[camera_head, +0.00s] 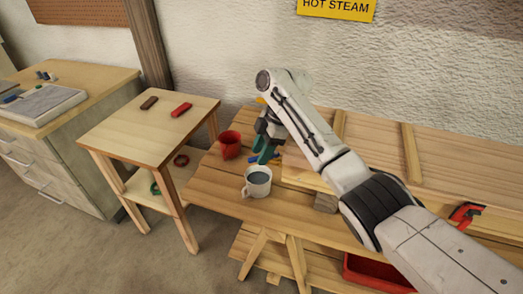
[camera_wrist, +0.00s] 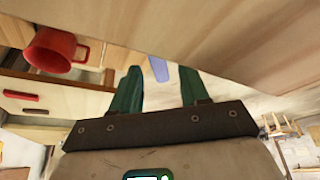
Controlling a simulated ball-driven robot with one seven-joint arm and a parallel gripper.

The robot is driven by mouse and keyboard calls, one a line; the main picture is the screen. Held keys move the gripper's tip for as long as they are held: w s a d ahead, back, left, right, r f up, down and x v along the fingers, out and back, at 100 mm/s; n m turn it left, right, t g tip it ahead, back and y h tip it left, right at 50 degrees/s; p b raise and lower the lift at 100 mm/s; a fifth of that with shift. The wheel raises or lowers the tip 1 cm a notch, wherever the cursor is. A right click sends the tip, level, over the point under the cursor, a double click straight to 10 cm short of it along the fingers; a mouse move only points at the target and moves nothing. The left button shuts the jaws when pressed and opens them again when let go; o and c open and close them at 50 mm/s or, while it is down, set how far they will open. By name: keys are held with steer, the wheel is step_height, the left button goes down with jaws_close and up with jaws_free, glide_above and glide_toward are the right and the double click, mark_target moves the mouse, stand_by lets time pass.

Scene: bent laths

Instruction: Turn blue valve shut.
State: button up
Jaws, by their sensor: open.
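A small blue piece (camera_head: 253,160) shows on the workbench beside my gripper (camera_head: 265,152) in the head view. It may be the handle of the blue valve, but most of it is hidden by the gripper and arm. In the wrist view a flat blue piece (camera_wrist: 158,68) shows between the two green fingers of my gripper (camera_wrist: 160,74), at the edge of a wooden surface. The fingers are apart and I see no grip on it. I cannot tell how far the valve is turned.
A red mug (camera_head: 230,145) and a grey mug (camera_head: 257,182) with liquid stand close to my gripper on the workbench (camera_head: 215,187). A yellow "HOT STEAM" sign (camera_head: 337,8) hangs on the wall. A small side table (camera_head: 150,130) with dark and red blocks stands left.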

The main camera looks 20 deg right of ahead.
mark_target(275, 153)
steer(key=b+v, duration=0.1)
steer(key=v, duration=0.9)
steer(key=shift+d+r, duration=0.2)
steer(key=shift+r, duration=0.1)
steer(key=shift+c, duration=0.4)
